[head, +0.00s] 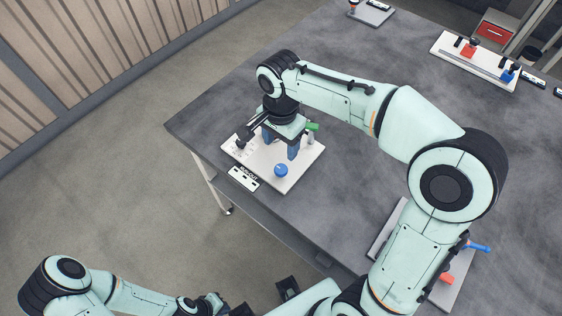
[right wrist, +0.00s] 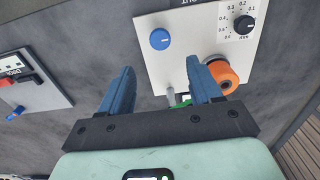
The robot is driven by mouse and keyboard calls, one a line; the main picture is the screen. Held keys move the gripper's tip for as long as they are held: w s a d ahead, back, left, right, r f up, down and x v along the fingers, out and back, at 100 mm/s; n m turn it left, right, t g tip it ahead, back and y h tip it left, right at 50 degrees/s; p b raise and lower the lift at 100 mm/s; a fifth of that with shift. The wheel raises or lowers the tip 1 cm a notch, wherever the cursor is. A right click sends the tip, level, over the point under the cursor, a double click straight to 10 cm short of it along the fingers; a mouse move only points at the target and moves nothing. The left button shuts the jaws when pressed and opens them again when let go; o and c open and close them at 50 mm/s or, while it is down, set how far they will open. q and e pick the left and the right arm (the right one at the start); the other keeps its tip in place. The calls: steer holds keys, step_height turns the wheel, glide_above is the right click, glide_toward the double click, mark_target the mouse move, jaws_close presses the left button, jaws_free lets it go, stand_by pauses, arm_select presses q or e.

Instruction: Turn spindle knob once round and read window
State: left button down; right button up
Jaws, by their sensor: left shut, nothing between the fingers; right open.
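A white panel (head: 300,170) lies on the near left corner of the grey table. My right gripper (right wrist: 162,85) is open above it, its blue fingers apart, pointing down at the panel; it also shows in the head view (head: 280,143). An orange round knob (right wrist: 223,76) with a dark end is close beside the right finger in the wrist view; I cannot tell whether they touch. The head view hides it behind the gripper. A green part (head: 313,127) shows at the panel's far side. I cannot make out a window reading. My left gripper (head: 238,309) is shut and empty at the bottom edge, partly cut off.
The panel also carries a blue knob (head: 281,170), a black dial (right wrist: 243,25) with a printed scale, and a grey peg (right wrist: 169,96). Another panel (head: 450,285) with blue and red parts lies at the lower right. More fixtures (head: 450,50) stand at the far side. Mid-table is clear.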

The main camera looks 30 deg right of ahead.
mark_target(281, 169)
step_height(281, 169, down, 11)
steer(key=shift+r+b, duration=0.1)
steer(key=shift+b, duration=0.4)
steer(key=c, duration=1.1)
